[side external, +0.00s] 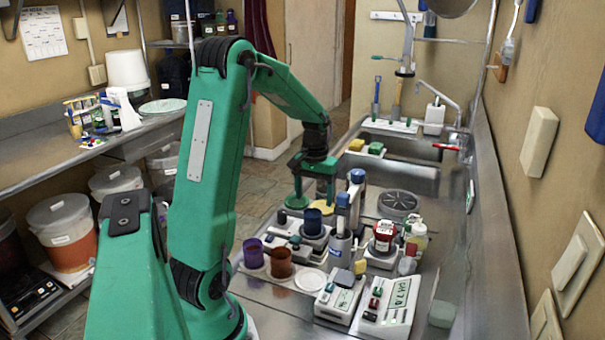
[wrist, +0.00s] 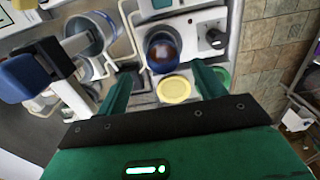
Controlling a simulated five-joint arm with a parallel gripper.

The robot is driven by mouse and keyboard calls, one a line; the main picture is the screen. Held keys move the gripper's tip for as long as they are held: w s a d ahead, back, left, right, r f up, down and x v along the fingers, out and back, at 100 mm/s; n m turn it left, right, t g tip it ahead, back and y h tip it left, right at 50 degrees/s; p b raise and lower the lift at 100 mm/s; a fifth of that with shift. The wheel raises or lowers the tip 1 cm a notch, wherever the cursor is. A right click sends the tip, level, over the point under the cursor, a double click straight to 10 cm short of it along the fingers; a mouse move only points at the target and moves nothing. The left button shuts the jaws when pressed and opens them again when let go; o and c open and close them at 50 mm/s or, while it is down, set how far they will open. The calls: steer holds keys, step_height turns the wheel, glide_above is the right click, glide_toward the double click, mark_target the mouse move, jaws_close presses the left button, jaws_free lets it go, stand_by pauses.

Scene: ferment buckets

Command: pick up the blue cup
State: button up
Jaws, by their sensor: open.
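The blue cup (side external: 313,222) stands upright on a small grey-and-white device in the middle of the counter. In the wrist view the blue cup (wrist: 163,52) shows its dark blue rim and a reddish-brown inside, just past the fingertips and roughly centred between them. My gripper (side external: 313,197) is open and empty, pointing down above and behind the cup in the side view. In the wrist view my gripper (wrist: 163,75) has its two green fingers spread apart, with the yellow disc between them. No contact with the cup is visible.
A yellow disc (wrist: 174,90) and a green disc (wrist: 222,75) lie near the cup. A purple cup (side external: 253,254) and a brown cup (side external: 281,264) stand in front. A blue-topped bottle (side external: 343,205) stands close on the right. Several small devices crowd the counter near the sink.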

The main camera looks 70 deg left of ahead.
steer(key=shift+f, duration=1.6)
steer(key=shift+s+a+f, duration=0.1)
steer(key=shift+a+f, duration=0.05)
steer(key=shift+f, duration=1.15)
steer(key=shift+a+f, duration=0.1)
steer(key=shift+f, duration=1.15)
steer(key=shift+c, duration=0.2)
steer(key=c, duration=1.1)
steer(key=shift+r, duration=0.15)
steer(key=shift+r, duration=4.9)
